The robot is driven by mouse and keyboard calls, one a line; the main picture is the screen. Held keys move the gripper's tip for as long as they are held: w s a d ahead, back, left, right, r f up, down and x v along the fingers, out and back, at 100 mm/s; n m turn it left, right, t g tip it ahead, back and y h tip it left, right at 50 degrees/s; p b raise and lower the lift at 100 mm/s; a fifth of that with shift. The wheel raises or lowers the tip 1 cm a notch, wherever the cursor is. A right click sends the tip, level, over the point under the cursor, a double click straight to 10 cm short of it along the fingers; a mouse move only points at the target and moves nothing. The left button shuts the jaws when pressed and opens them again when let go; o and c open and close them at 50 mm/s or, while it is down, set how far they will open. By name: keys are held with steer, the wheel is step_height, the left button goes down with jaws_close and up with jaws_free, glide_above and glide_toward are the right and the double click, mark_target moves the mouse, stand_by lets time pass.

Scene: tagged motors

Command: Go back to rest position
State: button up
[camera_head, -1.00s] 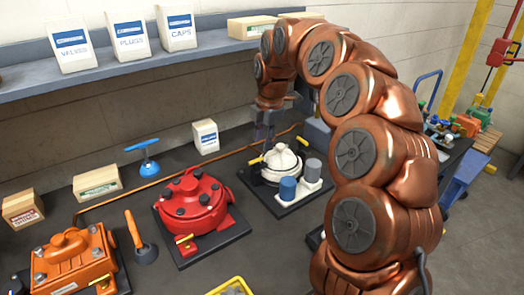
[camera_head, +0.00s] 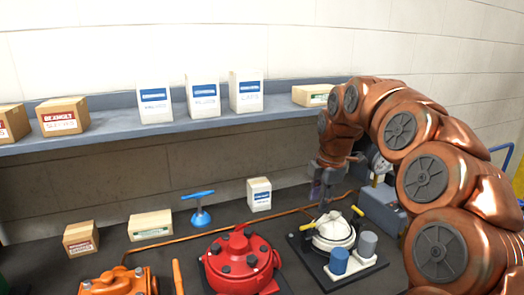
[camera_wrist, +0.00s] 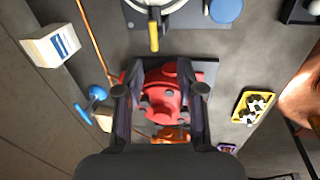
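My gripper (camera_wrist: 160,92) is open in the wrist view, its two dark fingers spread apart with nothing between their tips. The red motor (camera_wrist: 165,85) shows beyond and below the fingers, apart from them. In the head view my gripper (camera_head: 324,196) hangs from my copper-coloured arm, above the bench near the white motor (camera_head: 333,230). The red motor (camera_head: 240,258) stands to the left of it, and the orange motor (camera_head: 118,282) is further left, cut by the lower edge. The fingertips are small and dark in the head view.
A blue valve handle (camera_head: 199,207) and a white box (camera_head: 259,194) stand on the bench behind the motors. Blue and grey cylinders (camera_head: 339,261) sit beside the white motor. A shelf (camera_head: 110,137) with several boxes runs along the wall. A yellow bin (camera_wrist: 250,107) shows in the wrist view.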

steer(key=s+f+m+g, duration=0.1)
steer(key=s+f+m, duration=0.3)
steer(key=s, duration=0.9)
steer(key=s+a+f+m+g, duration=0.1)
steer(key=s+f+m, duration=0.3)
steer(key=s+m, duration=0.6)
steer(key=s+f+m+g, duration=0.1)
steer(key=s+f+m, duration=0.3)
steer(key=s, duration=1.2)
steer(key=m, duration=0.3)
steer(key=shift+s+a+g+h, duration=0.3)
steer(key=shift+a+g+h, duration=0.05)
steer(key=shift+g+h, duration=0.05)
